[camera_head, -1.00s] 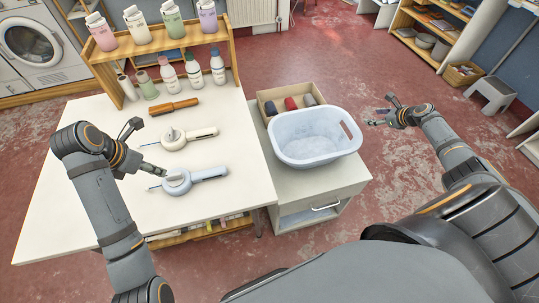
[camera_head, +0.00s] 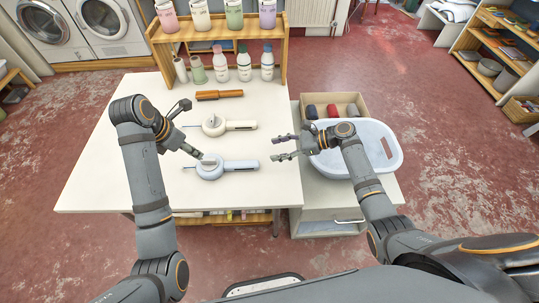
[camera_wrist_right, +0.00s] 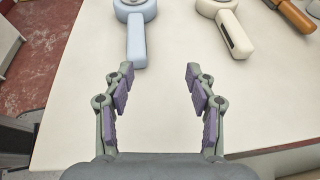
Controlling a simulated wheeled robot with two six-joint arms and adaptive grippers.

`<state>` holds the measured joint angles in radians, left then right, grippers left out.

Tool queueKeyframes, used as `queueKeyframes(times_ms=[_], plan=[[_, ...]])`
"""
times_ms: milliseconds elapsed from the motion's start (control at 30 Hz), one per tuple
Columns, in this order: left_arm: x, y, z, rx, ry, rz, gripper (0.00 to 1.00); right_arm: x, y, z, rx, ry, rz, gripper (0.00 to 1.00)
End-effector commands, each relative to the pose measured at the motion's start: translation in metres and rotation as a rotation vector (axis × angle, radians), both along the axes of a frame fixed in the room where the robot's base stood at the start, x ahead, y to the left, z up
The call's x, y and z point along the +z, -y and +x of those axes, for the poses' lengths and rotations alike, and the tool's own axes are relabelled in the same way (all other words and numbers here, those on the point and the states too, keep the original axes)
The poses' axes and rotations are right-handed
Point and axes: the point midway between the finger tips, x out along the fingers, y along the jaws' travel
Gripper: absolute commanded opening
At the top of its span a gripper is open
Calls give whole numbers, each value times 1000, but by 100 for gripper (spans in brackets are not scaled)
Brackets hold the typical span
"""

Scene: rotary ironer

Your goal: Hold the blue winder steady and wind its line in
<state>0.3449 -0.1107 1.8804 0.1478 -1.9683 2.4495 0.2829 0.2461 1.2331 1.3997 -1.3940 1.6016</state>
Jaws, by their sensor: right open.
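The blue winder (camera_head: 211,169) lies on the white table, with its round reel at the left and its handle (camera_head: 241,165) pointing right. My left gripper (camera_head: 199,155) is just above and behind the reel; whether it touches the reel or is open cannot be told. My right gripper (camera_head: 284,148) is open and empty, to the right of the handle end. In the right wrist view the open right gripper (camera_wrist_right: 158,75) has the blue winder's handle (camera_wrist_right: 137,42) ahead of it, slightly left of the middle between the fingers.
A cream winder (camera_head: 214,125) lies behind the blue one, and a brown-handled tool (camera_head: 220,95) lies further back. A shelf with bottles (camera_head: 286,55) stands at the table's back. A laundry basket (camera_head: 392,160) sits on the cabinet under my right arm. The front tabletop (camera_head: 120,190) is clear.

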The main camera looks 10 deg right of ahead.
Motion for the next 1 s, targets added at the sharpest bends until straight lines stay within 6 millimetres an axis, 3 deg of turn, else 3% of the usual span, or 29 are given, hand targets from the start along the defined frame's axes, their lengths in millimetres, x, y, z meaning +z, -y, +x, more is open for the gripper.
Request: queueKeyframes(times_ms=[100,233,467,800,1000], plan=[[0,0,0,0,0,0,38,1,-28,-16,86,4,14,57],[0,0,0,0,0,0,38,1,-38,-23,122,6,15,57],[0,0,0,0,0,0,38,-3,-49,-22,122,6,18,57],[0,0,0,0,0,0,38,-28,-111,-13,120,6,18,57],[0,0,0,0,0,0,38,-37,-130,-10,119,6,16,57]])
